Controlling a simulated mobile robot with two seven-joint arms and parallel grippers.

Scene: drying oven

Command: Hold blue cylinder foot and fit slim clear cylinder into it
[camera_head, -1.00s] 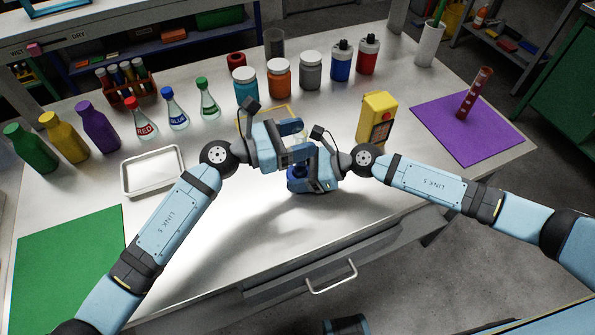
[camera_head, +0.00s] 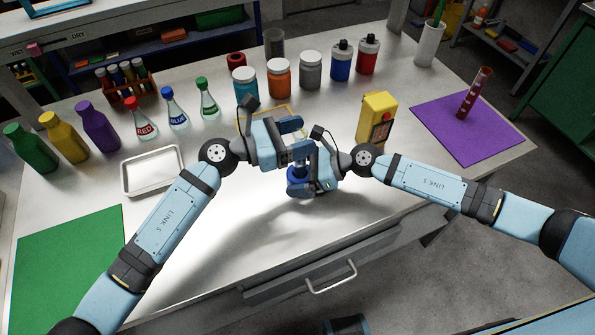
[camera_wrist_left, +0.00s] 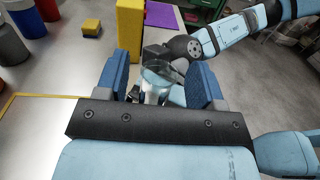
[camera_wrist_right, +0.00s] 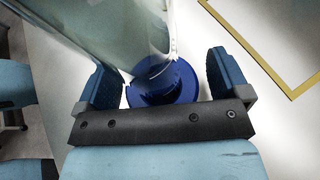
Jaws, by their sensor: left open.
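The slim clear cylinder (camera_wrist_left: 155,82) stands between the fingers of my left gripper (camera_head: 292,139), with gaps on both sides. My left gripper is open around its upper part. In the right wrist view the clear cylinder (camera_wrist_right: 125,28) runs down to the blue cylinder foot (camera_wrist_right: 165,84), and its lower end appears to be in the foot; the exact seating is hard to see. The foot (camera_head: 298,183) is on the table. My right gripper (camera_wrist_right: 165,82) is open, its fingers on either side of the foot, with bare table showing between.
A yellow block-shaped device (camera_head: 377,117) stands right of my grippers. A white tray (camera_head: 153,171) lies to the left. Jars and bottles line the back. A purple mat (camera_head: 480,135) holds a red-filled cylinder (camera_head: 474,95). The front of the table (camera_head: 220,235) is clear.

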